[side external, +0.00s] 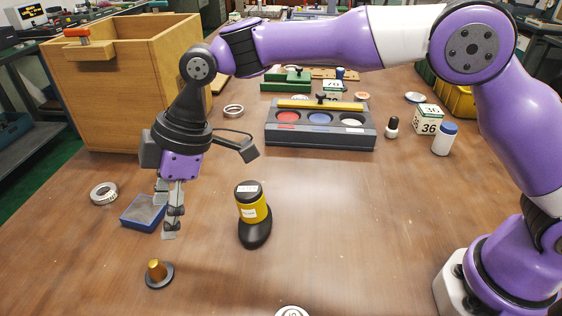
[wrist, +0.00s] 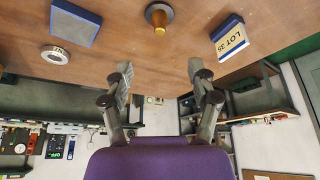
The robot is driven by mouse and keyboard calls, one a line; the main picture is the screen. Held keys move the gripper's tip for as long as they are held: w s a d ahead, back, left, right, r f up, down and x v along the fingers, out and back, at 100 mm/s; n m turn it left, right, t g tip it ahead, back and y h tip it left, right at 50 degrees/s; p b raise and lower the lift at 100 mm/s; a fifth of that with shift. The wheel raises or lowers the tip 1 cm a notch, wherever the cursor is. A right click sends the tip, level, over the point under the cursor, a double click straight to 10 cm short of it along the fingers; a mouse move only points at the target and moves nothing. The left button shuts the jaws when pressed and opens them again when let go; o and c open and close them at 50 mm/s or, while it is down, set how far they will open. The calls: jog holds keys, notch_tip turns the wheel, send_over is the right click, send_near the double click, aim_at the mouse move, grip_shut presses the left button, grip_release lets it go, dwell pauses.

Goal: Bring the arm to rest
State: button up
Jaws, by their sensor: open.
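My gripper (side external: 168,214) hangs at the left of the table in the side external view, its fingers pointing down. It is open with nothing between the fingers. The wrist view shows the two fingertips (wrist: 160,70) apart with a clear gap. In the side external view the fingers overlap the right edge of a shallow blue box (side external: 140,214); contact cannot be told. A bearing ring (side external: 104,193) lies left of the box, and another ring (side external: 233,111) lies farther back. A brass knob on a dark disc (side external: 156,273) stands in front of my gripper.
A yellow and black container on a dark base (side external: 252,212) stands right of my gripper. A grey tray (side external: 322,141) with red, blue and pale wells lies behind. A wooden box (side external: 120,95) stands back left. A white bottle (side external: 444,140) stands right. The table's right-centre is clear.

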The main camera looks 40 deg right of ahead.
jog(key=s+d+r+m+t+h, duration=0.15)
jog(key=d+r+m, duration=0.25)
jog(key=d, duration=0.5)
jog(key=s+d+r+m+t, duration=0.2)
jog(key=d+r+m, duration=0.25)
jog(key=d, duration=0.45)
jog(key=s+d+f+m+t+h, duration=0.1)
jog(key=s+d+f+m+h, duration=0.1)
jog(key=s+d+m, duration=0.5)
jog(key=s+d+h, duration=0.1)
jog(key=s+d, duration=0.3)
jog(key=d, duration=0.1)
jog(key=shift+s+d+f, duration=0.35)
jog(key=shift+d+f, duration=0.05)
